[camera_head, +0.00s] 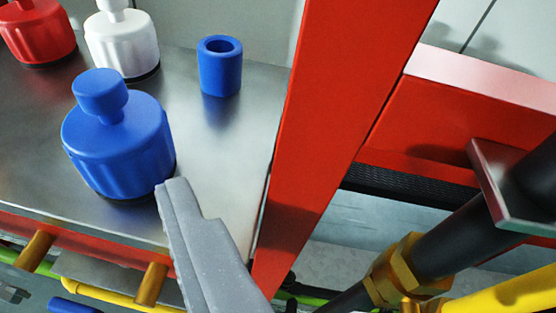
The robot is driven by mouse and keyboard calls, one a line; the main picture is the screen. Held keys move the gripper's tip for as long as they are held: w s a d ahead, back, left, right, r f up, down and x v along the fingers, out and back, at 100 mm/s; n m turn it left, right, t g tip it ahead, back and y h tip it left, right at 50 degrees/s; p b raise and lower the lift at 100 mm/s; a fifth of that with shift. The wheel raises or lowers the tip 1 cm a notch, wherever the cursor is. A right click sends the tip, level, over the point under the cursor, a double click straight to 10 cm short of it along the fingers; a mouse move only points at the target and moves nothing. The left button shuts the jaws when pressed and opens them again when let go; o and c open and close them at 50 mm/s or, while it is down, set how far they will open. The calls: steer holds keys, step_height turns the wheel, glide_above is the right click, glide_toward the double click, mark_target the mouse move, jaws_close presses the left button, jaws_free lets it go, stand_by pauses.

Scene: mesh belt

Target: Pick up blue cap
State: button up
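A large blue cap (118,145) with fluted sides and a round knob on top stands upright on a shiny metal surface (225,140), at left. A smaller blue hollow cylinder (220,70) stands behind it to the right, its open end up. My gripper (180,200) shows as a grey finger reaching up from the bottom. Its tip is at the lower right edge of the large blue cap in the picture; I cannot tell whether it touches. A second finger cannot be made out. Nothing is seen held.
A white cap (122,42) and a red cap (38,30) stand at the back left. A red upright beam (335,110) borders the metal surface on the right. Brass pegs (150,284) and a yellow pipe (95,291) show below its front edge. Dark pipework with a brass fitting (400,270) is at right.

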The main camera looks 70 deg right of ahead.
mark_target(113, 125)
steer(key=shift+h, duration=0.4)
steer(key=x, duration=0.4)
steer(key=s+d+x, duration=0.1)
steer(key=x, duration=0.4)
steer(key=f+b+x, duration=0.1)
steer(key=x, duration=0.4)
steer(key=shift+s+d+f, duration=0.1)
steer(key=shift+s+d, duration=0.1)
steer(key=shift+d, duration=0.25)
steer(key=shift+c, duration=0.3)
steer(key=c, duration=0.9)
